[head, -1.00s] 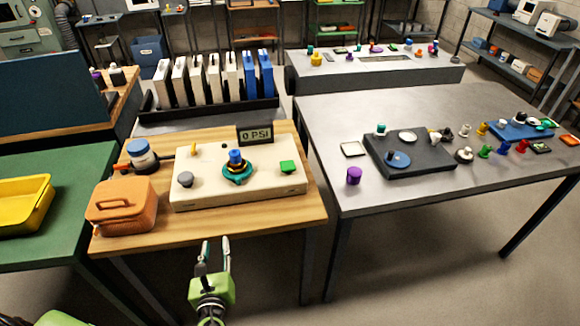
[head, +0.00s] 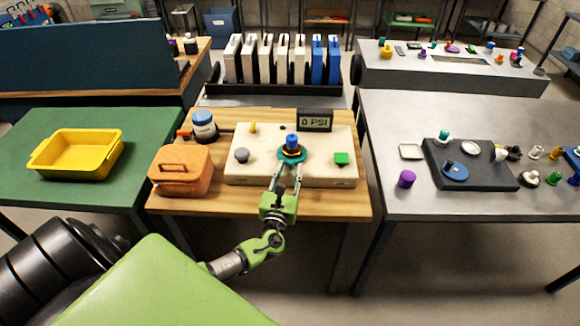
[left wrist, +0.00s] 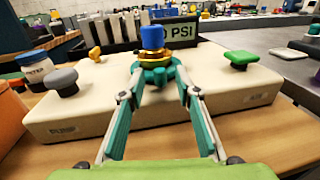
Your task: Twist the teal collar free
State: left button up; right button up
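The teal collar (head: 290,155) sits at the base of a blue-topped fitting (head: 292,141) on the cream panel box (head: 325,172). In the left wrist view the collar (left wrist: 157,63) is lobed, with a brass ring above it and the blue cap (left wrist: 152,37) on top. My left gripper (head: 288,168) reaches in from the front. Its two fingers stand apart, with their tips (left wrist: 160,76) at the collar's near left and right sides. I cannot tell whether they touch it. Nothing else is between them. My right gripper is not in view.
An orange box (head: 181,172) and a blue-white jar (head: 203,126) stand left. Bare wood lies in front.

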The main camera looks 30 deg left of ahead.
pick_arm(q)
jog(key=shift+w+a, duration=0.25)
jog(key=shift+w, duration=0.4)
grip_shut()
